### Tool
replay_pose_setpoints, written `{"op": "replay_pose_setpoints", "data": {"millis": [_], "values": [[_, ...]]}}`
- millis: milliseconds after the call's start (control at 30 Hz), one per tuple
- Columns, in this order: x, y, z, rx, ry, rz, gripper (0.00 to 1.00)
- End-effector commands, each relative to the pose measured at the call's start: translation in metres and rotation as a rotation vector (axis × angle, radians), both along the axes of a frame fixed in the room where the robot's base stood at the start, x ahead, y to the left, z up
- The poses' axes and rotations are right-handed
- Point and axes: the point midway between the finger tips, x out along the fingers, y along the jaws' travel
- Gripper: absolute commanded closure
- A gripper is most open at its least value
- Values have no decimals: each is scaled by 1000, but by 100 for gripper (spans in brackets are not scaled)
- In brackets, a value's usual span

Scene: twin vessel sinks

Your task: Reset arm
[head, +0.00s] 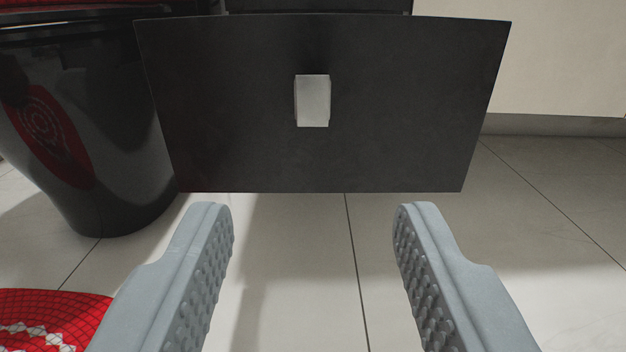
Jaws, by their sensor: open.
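My gripper (314,212) is in the lower middle of the head view. Its two grey fingers with studded inner faces are wide apart. Nothing is between them, and pale floor shows through the gap. Ahead of the fingertips is a dark flat panel (400,110) with a small light-grey block-shaped handle (313,101) at its upper middle. The fingertips appear just below the panel's lower edge in the picture. I cannot tell how far they are from it. The rest of my arm is out of view.
A shiny black bin-like container (120,150) with a red emblem stands at the left. A red patterned object (50,312) is at the lower left, partly cut off. A cream cabinet front (560,55) is at the upper right. Tiled floor (560,250) is clear at the right.

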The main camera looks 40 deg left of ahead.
Motion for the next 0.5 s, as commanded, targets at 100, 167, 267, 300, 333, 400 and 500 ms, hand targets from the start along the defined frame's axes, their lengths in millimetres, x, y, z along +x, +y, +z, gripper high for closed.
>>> {"op": "replay_pose_setpoints", "data": {"millis": [100, 167, 267, 300, 333, 400, 500], "values": [[6, -1, 7, -21, 1, -2, 53], [14, -2, 14, -47, 4, -6, 53], [31, -4, 33, -106, 10, -18, 53], [38, -5, 41, -134, 14, -24, 53], [44, -6, 49, -154, 15, -30, 53], [57, -7, 65, -199, 21, -44, 53], [74, -8, 89, -260, 26, -67, 53]]}}
